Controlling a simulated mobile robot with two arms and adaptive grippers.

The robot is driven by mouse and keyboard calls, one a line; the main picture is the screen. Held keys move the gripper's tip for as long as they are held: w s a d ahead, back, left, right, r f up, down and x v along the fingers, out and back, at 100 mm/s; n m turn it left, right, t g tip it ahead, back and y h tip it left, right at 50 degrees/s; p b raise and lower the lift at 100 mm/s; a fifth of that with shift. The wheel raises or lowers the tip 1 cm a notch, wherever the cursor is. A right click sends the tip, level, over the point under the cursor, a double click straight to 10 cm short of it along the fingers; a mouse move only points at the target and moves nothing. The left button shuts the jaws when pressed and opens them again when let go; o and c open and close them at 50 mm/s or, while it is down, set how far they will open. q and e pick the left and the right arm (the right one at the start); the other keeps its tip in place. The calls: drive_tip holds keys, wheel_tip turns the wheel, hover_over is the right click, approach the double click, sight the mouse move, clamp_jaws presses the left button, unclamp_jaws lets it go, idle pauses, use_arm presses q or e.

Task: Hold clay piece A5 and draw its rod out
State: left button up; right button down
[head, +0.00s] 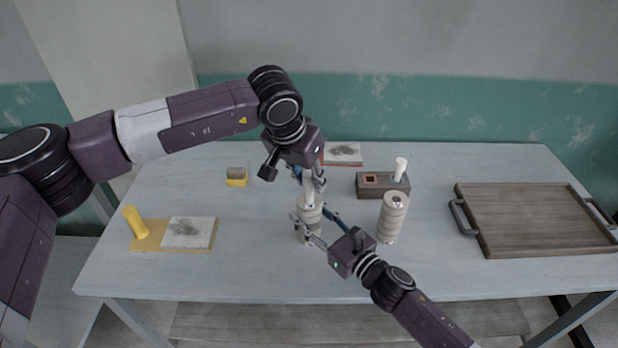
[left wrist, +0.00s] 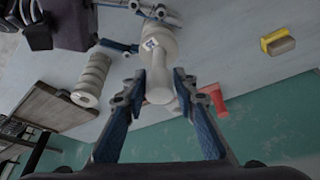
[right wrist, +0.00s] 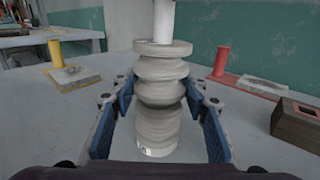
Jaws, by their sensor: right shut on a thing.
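A pale ribbed clay piece (head: 310,228) stands upright near the table's middle with a white rod (head: 308,192) rising from its top. A small tag shows on it in the left wrist view, too small to read. My right gripper (head: 308,232) is shut on the clay piece, its fingers on both sides of the body in the right wrist view (right wrist: 160,110). My left gripper (head: 314,182) is above, pointing down. In the left wrist view its fingers stand apart on either side of the rod (left wrist: 158,88), with gaps visible, so it looks open.
Another ribbed clay cylinder (head: 392,222) stands close to the right. Behind it is a brown block (head: 370,190) holding a white rod. A wooden tray (head: 540,220) lies far right. A yellow board with a post (head: 136,222) and a sponge (head: 237,178) lie left. A red post (right wrist: 221,62) stands behind.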

use_arm(q)
clamp_jaws()
drive_tip(key=shift+r, duration=1.15)
idle(0.9)
drive_tip(key=shift+r, duration=2.3)
use_arm(e)
drive_tip(key=c, duration=1)
unclamp_jaws()
drive_tip(key=shift+c, duration=0.2)
